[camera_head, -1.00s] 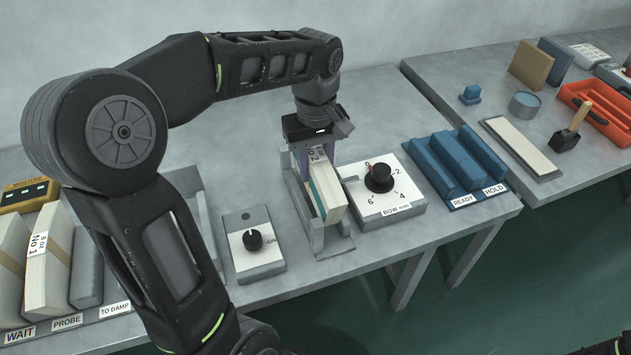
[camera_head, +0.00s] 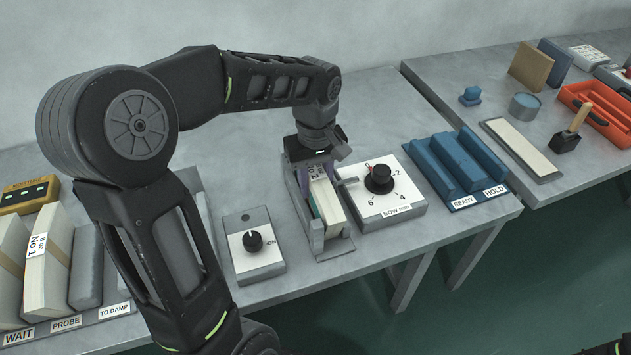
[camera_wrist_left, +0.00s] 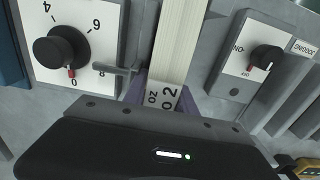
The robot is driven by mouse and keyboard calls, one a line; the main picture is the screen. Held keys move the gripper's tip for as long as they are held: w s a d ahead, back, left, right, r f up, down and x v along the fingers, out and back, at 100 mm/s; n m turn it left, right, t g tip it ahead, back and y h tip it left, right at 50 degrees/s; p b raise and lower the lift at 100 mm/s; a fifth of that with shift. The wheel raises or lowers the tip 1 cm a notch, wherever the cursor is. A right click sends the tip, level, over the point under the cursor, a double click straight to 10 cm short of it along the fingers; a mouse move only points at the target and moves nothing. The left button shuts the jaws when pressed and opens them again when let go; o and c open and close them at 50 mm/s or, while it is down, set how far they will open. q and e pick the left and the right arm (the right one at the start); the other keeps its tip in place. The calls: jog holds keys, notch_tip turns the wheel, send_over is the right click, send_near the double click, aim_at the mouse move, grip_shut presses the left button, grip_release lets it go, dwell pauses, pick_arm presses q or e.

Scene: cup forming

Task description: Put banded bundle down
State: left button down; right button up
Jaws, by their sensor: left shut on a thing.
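The banded bundle (camera_head: 328,205) is a cream stack with a white band marked No 2. It sits down between the walls of a grey metal holder (camera_head: 316,237) in the middle of the near table. My left gripper (camera_head: 311,165) is above it, shut on its banded upper end. In the left wrist view the bundle (camera_wrist_left: 180,45) runs away from the gripper (camera_wrist_left: 160,100), with its band lettering at the jaws. The bundle's underside is hidden, so I cannot tell if it rests on the holder's floor.
A BOW dial box (camera_head: 391,205) stands just right of the holder, and a switch box (camera_head: 254,262) to its left. A blue READY/HOLD rack (camera_head: 455,165) is farther right. Bundle No 1 (camera_head: 45,260) stands at far left. Bare tabletop lies behind the dial box.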

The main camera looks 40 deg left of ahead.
pick_arm(q)
jog(key=c, duration=1)
grip_release()
notch_tip(320, 180, up, 12)
jog(key=shift+r+p, duration=0.1)
jog(key=shift+p, duration=0.5)
